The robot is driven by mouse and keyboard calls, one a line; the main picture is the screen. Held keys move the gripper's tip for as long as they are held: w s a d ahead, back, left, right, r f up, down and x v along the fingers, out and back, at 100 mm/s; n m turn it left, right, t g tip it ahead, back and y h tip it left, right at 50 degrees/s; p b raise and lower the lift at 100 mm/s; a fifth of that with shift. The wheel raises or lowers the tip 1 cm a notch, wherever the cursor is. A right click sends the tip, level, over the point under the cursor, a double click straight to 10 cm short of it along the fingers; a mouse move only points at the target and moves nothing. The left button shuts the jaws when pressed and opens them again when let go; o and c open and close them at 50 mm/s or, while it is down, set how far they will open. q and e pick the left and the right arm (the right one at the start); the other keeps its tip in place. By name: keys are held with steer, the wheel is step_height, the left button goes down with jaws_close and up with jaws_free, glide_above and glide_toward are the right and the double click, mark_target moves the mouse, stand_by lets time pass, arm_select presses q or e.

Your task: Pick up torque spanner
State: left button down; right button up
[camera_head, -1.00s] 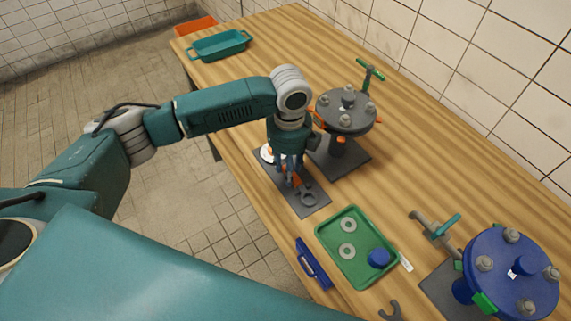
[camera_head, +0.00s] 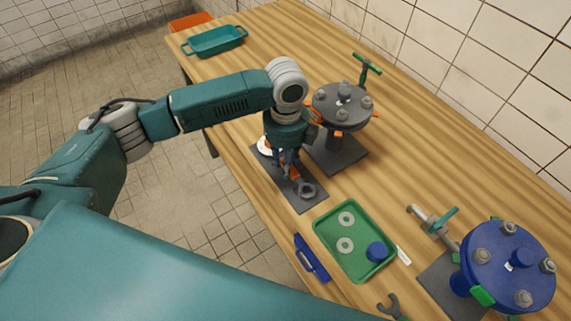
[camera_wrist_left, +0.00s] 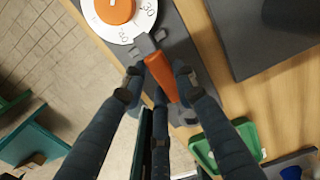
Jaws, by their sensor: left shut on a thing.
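The torque spanner has an orange handle (camera_wrist_left: 160,76) and lies along a dark grey plate (camera_head: 311,204) on the bench. A grey ring-shaped part (camera_head: 307,190) shows at the plate's near end. A white numbered dial (camera_wrist_left: 120,18) with an orange knob is at the other end; I cannot tell whether it belongs to the spanner. My left gripper (camera_head: 287,170) points down over the plate, shut on the orange handle, with its fingers (camera_wrist_left: 160,84) around it in the wrist view. The fingers partly hide the spanner in the head view. My right gripper is not in view.
A grey flanged pipe fitting (camera_head: 342,107) stands close behind the gripper. A green tray (camera_head: 366,221) with washers and a blue cap lies nearer. A blue flanged fitting (camera_head: 507,274) stands at right. A blue tool (camera_head: 312,258) lies by the bench edge. A teal bin (camera_head: 216,42) is far left.

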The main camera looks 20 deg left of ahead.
arm_select(q)
step_height(320, 180, up, 19)
steer(key=b, duration=0.2)
steer(key=shift+f, duration=0.1)
stand_by(0.8)
